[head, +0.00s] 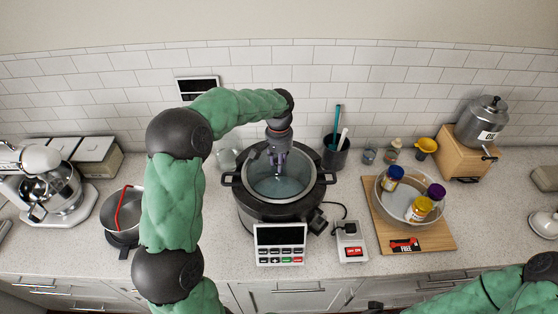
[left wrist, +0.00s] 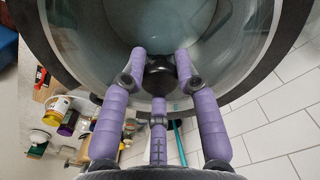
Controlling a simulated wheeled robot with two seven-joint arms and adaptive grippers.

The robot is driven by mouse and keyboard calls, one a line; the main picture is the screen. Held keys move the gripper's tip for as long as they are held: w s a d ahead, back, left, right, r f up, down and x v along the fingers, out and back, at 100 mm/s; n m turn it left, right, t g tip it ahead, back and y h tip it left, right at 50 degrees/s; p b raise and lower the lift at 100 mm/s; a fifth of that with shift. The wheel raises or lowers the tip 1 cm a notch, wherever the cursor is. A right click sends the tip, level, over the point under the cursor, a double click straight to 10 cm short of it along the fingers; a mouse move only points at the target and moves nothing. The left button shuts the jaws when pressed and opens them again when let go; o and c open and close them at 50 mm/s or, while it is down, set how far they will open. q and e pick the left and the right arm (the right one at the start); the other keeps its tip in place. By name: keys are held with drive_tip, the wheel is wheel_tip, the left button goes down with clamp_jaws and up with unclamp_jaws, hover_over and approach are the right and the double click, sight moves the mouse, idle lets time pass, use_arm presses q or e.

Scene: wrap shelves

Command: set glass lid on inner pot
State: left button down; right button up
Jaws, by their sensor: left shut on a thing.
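My left gripper (head: 280,158) points down over the pot cooker in the middle of the counter. In the left wrist view its purple fingers (left wrist: 160,72) are closed around a black knob (left wrist: 159,82). The clear glass lid (left wrist: 110,25) spreads around that knob. In the head view the see-through lid lies over the opening of the inner pot (head: 248,184), which has a grey metal rim. I cannot tell whether lid and rim touch all round.
A black cooker body (head: 245,212) with a control panel (head: 281,243) surrounds the pot. A utensil cup (head: 336,153) stands behind right. A bowl of jars (head: 390,214) sits on a wooden board (head: 440,240) at right.

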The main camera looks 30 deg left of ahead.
use_arm(q)
drive_tip(key=shift+s+d+f, duration=0.1)
drive_tip(key=shift+f, duration=0.25)
idle(0.6)
drive_tip(key=c, duration=0.8)
unclamp_jaws()
drive_tip(key=shift+f, duration=0.1)
drive_tip(key=shift+c, duration=0.2)
drive_tip(key=o, duration=0.6)
drive_tip(key=shift+r+p, duration=0.35)
drive_tip(key=shift+r, duration=0.5)
drive_tip(key=shift+r+p, duration=1.85)
drive_tip(key=shift+r, duration=0.95)
